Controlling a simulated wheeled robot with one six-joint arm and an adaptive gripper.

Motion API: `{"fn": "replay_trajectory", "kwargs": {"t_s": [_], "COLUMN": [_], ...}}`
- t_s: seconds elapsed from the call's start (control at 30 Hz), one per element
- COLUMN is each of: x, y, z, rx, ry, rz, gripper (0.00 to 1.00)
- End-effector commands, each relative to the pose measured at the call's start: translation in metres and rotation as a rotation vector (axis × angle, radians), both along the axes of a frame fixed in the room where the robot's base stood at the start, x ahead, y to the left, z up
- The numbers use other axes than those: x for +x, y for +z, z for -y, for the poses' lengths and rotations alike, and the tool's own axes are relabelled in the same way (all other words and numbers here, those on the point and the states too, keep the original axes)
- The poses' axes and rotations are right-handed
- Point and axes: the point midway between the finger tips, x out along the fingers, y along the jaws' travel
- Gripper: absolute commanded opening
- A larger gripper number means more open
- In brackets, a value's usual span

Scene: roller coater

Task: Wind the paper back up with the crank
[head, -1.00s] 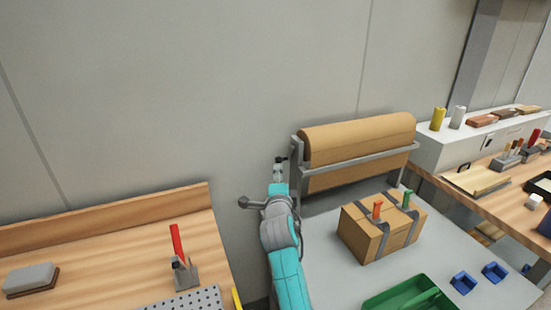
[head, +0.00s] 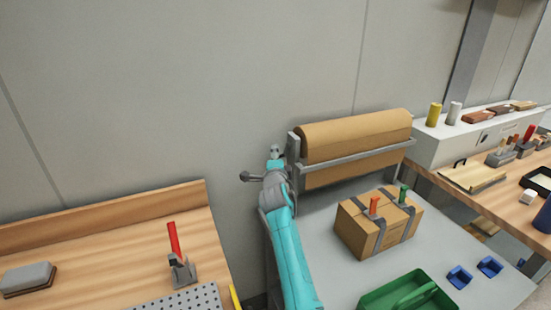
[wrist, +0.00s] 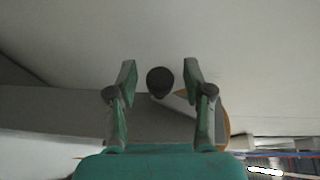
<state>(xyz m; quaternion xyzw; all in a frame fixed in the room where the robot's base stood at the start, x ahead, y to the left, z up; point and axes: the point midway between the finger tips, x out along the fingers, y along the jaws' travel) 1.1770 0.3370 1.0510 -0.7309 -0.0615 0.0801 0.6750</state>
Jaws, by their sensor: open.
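The brown paper roll (head: 355,132) sits in a grey stand at the back of the grey table, with paper hanging below its front bar (head: 350,162). My gripper (head: 276,151) is at the left end of the roll. In the wrist view my gripper (wrist: 160,85) is open, with one finger on each side of a dark round knob (wrist: 160,78), which looks like the crank's handle end. Gaps show between the knob and both fingers. The rest of the crank is hard to make out, and my arm hides that area in the head view.
A strapped cardboard box (head: 378,225) stands on the table in front of the roll. A green tray (head: 375,300) and blue holders (head: 460,277) are nearer. A wooden bench (head: 110,245) with a red-handled clamp (head: 175,245) is at left. The wall is close behind.

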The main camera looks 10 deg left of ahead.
Motion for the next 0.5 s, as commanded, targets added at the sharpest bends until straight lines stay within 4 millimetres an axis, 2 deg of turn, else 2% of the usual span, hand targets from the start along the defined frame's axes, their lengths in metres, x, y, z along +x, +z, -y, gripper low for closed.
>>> {"fn": "replay_trajectory", "kwargs": {"t_s": [0.2,0.4,0.5], "x": [0.0001,0.0,0.0], "y": [-0.0003,-0.0003,-0.0003], "z": [0.0001,0.0001,0.0001], "rx": [0.0,0.0,0.0], "ry": [0.0,0.0,0.0], "rz": [0.0,-0.001,-0.001], "gripper": [0.51,0.01,0.0]}}
